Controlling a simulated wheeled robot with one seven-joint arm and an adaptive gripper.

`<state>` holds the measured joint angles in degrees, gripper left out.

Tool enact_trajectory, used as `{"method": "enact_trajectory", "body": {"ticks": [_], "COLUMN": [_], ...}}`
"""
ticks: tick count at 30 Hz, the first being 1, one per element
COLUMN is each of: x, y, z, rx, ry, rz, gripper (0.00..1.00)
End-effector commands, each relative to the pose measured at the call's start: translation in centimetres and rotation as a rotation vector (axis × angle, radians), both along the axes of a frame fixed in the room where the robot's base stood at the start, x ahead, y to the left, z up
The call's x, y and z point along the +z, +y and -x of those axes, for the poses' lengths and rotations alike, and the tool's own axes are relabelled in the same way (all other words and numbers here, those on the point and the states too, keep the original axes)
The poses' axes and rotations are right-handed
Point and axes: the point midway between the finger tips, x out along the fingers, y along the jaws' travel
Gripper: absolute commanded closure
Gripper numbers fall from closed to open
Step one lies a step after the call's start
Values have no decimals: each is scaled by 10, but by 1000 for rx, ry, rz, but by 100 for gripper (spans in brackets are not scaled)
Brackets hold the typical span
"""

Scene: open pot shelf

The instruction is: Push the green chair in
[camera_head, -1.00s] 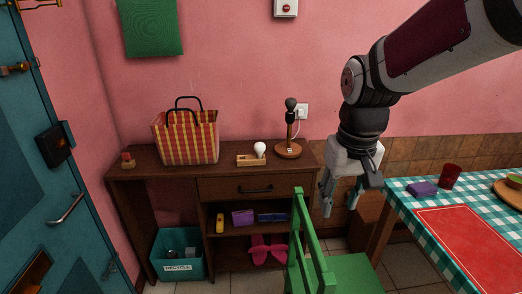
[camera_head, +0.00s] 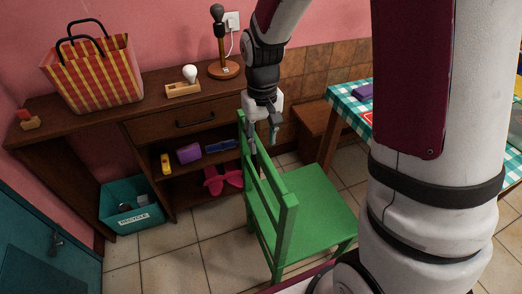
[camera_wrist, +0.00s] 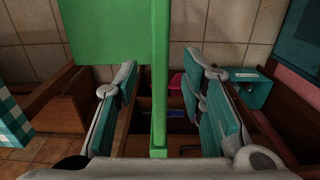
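The green chair (camera_head: 310,200) stands on the tiled floor in the head view, its backrest on the left and its seat extending right, to the left of the checkered table (camera_head: 345,100). My gripper (camera_head: 262,136) points down at the far upper corner of the backrest. In the wrist view, the green backrest bar (camera_wrist: 160,80) runs between the two open fingers of my gripper (camera_wrist: 163,72), with a gap visible on each side. The seat shows at the upper left there. My arm hides part of the table in the head view.
A brown desk (camera_head: 110,125) with open shelves stands left of the chair, bearing a striped bag (camera_head: 95,78) and a lamp (camera_head: 222,50). A teal recycle bin (camera_head: 130,208) is below.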

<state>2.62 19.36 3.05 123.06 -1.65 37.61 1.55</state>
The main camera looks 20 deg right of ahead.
Motion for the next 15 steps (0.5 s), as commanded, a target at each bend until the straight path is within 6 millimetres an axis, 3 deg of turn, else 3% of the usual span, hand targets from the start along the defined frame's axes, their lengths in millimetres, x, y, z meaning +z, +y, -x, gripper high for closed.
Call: {"method": "enact_trajectory", "body": {"ticks": [6, 15], "x": [-35, -49], "y": [0, 0], "z": [0, 0], "rx": [-1, -1], "ry": [2, -1], "rz": [0, 0], "gripper": [63, 63]}}
